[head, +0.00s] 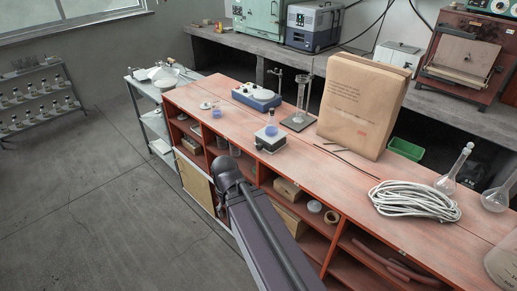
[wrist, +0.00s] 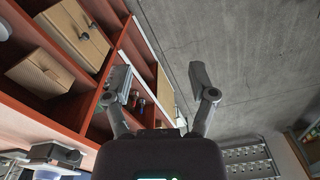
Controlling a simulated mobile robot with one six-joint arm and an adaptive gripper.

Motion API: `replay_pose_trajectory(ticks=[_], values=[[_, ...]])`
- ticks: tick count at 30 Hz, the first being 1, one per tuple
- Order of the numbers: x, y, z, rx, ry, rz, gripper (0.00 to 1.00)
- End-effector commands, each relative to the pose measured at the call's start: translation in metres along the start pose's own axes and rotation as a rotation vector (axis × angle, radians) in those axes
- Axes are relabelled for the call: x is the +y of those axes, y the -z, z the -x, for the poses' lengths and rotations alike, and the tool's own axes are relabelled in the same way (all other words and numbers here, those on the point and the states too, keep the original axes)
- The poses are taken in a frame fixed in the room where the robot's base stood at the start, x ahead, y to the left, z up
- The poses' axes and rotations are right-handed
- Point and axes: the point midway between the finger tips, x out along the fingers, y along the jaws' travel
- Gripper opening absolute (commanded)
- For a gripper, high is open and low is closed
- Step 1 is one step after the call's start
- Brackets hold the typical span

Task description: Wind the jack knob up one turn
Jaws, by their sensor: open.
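A small grey jack-like stand (head: 270,143) sits near the front edge of the red bench, left of the paper bag. A beaker with blue liquid (head: 271,130) stands on top of it. Its knob is too small to make out in the head view. My gripper (wrist: 159,82) is open and empty in the wrist view, its two fingers wide apart. Shelves are behind its left finger and floor behind its right. In the head view my arm reaches up in front of the bench, and the gripper itself is hidden.
The red bench (head: 225,133) has open shelves with boxes below. A blue device (head: 256,98), a stand with a glass cylinder (head: 299,122), a large paper bag (head: 360,110), coiled rope (head: 415,200) and glass flasks stand on top. The floor (head: 90,190) at left is clear.

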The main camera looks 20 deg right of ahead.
Motion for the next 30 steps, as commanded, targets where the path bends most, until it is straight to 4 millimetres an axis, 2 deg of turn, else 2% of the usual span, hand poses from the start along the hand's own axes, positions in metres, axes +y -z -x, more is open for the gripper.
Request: replay_pose_trajectory(ticks=[8, 18, 24, 30], values=[[0.017, 0.019, -0.021, 0.011, -0.131, 0.149, 0.76], [0.07, 0.075, -0.05, -0.062, -0.544, 0.598, 0.76], [0.095, 0.112, -0.052, -0.206, -0.815, 0.885, 0.76], [0.108, 0.15, -0.045, -0.429, -1.068, 1.147, 0.76]])
